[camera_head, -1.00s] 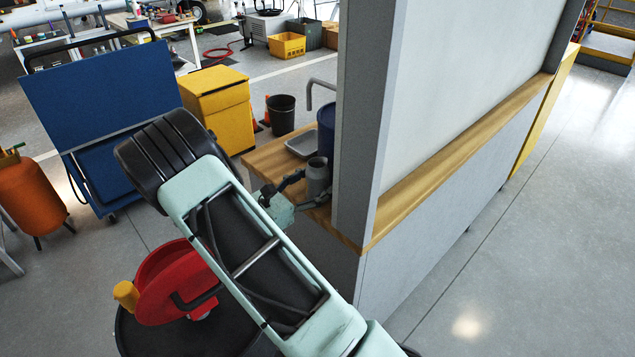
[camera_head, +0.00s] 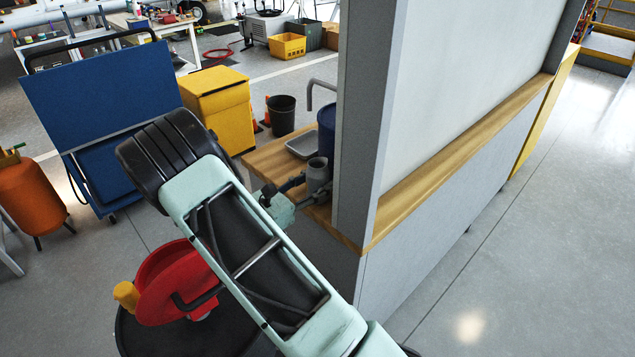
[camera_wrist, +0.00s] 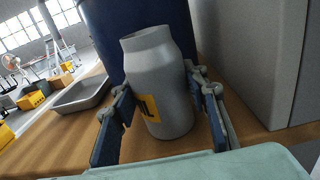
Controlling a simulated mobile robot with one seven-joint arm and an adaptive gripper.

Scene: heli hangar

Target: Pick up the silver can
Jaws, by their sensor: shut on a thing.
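The silver can (camera_wrist: 162,85) stands upright on the wooden counter, with a yellow label low on its side in the wrist view. My gripper (camera_wrist: 160,112) is shut on it, one blue finger pad on each side. In the head view the can (camera_head: 318,172) shows beside the end of the partition, with my gripper (camera_head: 306,186) around its lower part. My arm hides part of the counter front there. Its base looks to be at the counter surface; I cannot tell whether there is a gap.
A dark blue drum (camera_wrist: 120,38) stands right behind the can. A grey tray (camera_wrist: 80,95) lies left of it on the wooden counter (camera_head: 262,158). A grey partition (camera_head: 365,120) rises close on the right. A red reel (camera_head: 170,285) is below my arm.

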